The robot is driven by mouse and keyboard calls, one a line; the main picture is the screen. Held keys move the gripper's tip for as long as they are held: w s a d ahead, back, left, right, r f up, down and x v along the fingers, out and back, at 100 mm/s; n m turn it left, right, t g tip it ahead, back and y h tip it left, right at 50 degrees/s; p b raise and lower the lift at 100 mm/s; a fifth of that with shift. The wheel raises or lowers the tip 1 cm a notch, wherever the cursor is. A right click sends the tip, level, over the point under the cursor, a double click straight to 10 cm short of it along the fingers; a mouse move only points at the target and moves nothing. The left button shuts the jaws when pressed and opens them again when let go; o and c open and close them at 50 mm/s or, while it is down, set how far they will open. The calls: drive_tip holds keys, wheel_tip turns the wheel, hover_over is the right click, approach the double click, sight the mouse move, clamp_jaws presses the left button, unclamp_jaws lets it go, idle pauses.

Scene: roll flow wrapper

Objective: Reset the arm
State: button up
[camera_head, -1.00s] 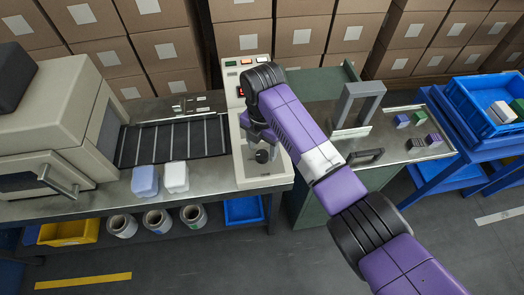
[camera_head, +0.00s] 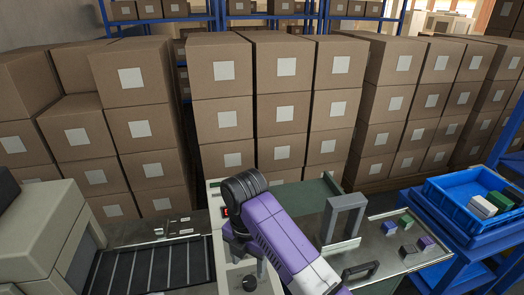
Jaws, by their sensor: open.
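My purple arm (camera_head: 268,238) reaches in from the bottom of the head view and bends at a black joint over the light control panel. My gripper (camera_head: 239,251) hangs below that joint, open, with nothing seen between its fingers. It is small and partly hidden by the arm. A black round knob (camera_head: 249,283) stands on the panel just below it; I cannot tell whether they touch.
A black ribbed conveyor (camera_head: 150,270) and beige machine (camera_head: 35,240) are at left. A grey arch (camera_head: 342,220) and small blocks (camera_head: 408,249) stand on the right bench. A blue crate (camera_head: 455,217) is at far right. Stacked cartons (camera_head: 255,110) fill the back.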

drive_tip(key=shift+w+a+m, duration=0.15)
drive_tip(key=shift+w+m, duration=0.05)
drive_tip(key=shift+m, duration=0.1)
drive_tip(key=w+a+r+m+t+y, duration=0.5)
drive_tip(key=w+a+m+t+y, duration=0.1)
drive_tip(key=a+m+t, duration=0.3)
drive_tip(key=s+d+m+t+h+b, duration=0.15)
drive_tip(key=s+d+m+t, duration=0.65)
drive_tip(key=s+d+m, duration=1.2)
drive_tip(key=s+d+h, duration=0.1)
drive_tip(key=s+d, duration=0.3)
drive_tip(key=s, duration=0.5)
drive_tip(key=s+d+g+h, duration=0.1)
drive_tip(key=s+d+h, duration=0.1)
drive_tip(key=s+d, duration=0.3)
drive_tip(key=s+d+g+h, duration=0.1)
drive_tip(key=s+d, duration=0.4)
drive_tip(key=s, duration=0.8)
drive_tip(key=shift+d+r+m, duration=0.25)
drive_tip(key=shift+r+m, duration=0.05)
drive_tip(key=shift+r, duration=0.05)
